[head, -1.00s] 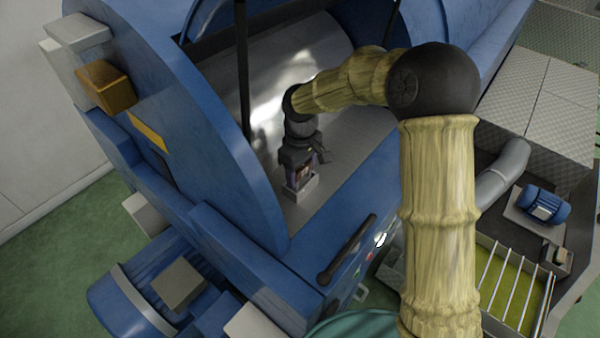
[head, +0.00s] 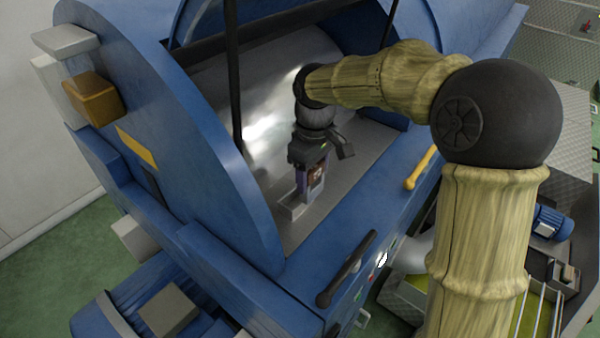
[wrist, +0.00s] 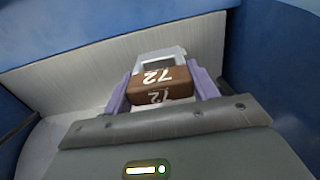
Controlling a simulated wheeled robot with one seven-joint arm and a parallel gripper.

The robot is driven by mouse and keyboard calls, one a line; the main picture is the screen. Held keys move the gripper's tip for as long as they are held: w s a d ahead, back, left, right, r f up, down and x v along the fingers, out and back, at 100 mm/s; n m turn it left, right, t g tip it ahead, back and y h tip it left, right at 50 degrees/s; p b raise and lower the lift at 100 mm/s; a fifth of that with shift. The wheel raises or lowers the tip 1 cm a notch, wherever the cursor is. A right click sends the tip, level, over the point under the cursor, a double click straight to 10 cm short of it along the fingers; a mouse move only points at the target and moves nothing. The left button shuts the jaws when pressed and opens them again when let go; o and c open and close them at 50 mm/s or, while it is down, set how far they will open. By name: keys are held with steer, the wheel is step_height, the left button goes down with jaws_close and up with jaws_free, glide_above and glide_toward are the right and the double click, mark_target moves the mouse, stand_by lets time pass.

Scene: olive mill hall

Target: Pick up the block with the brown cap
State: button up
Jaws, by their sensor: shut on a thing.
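The block with the brown cap (wrist: 150,84) is between the two purple fingers of my gripper (wrist: 163,92) in the wrist view. The cap carries a white "72". In the head view my gripper (head: 308,185) points down inside the blue machine, shut on the block (head: 317,174). A small pale open holder (head: 292,209) is below and slightly left of the fingertips. The holder's rim (wrist: 160,54) also shows just beyond the block in the wrist view. The block's lower part is mostly hidden, and I cannot tell whether it still touches the holder.
The holder stands on a grey metal surface (head: 335,205) inside the blue machine (head: 190,120). The machine's curved wall rises at the left. A dark upright bar (head: 235,80) stands near the gripper. A black handle (head: 346,268) and a yellow handle (head: 420,168) line the front edge.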

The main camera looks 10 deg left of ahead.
steer(key=s+d+b, duration=0.4)
steer(key=s+d, duration=0.3)
steer(key=d, duration=0.6)
steer(key=shift+s+b, duration=0.3)
steer(key=shift+s, duration=0.1)
steer(key=shift+d, duration=0.1)
